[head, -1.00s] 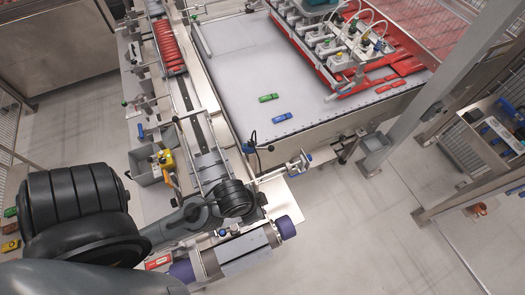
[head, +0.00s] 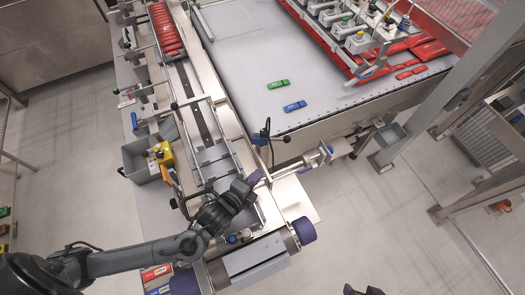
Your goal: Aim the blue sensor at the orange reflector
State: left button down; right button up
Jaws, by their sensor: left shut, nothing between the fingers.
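A small blue part (head: 326,150), which looks like the blue sensor, sits on a metal bracket to the right of the conveyor's end. I cannot make out an orange reflector. My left gripper (head: 256,177) reaches in over the conveyor's near end; its fingers are shut and empty. It is to the left of the bracket and apart from the blue part. Dark tips at the bottom edge look like my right gripper (head: 364,290); whether it is open cannot be told.
A black stand with a blue handle (head: 265,132) rises near the table edge. Green (head: 278,84) and blue (head: 295,106) packs lie on the white table. A grey bin (head: 142,160) with a yellow device (head: 163,153) stands left of the conveyor. A grey post (head: 440,105) rises at right.

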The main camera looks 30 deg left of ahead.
pick_arm(q)
jog(key=w, duration=0.2)
send_near(272, 139)
jog(key=w+d+f, duration=0.4)
jog(key=w+d, duration=0.1)
jog(key=w, duration=0.1)
jog(key=shift+w+r+p, duration=0.2)
jog(key=shift+w+p, duration=0.3)
jog(key=shift+w, duration=0.1)
pick_arm(e)
jog(key=shift+s+d+r, duration=0.1)
jog(key=shift+d+r, duration=0.05)
jog(key=shift+r, duration=0.1)
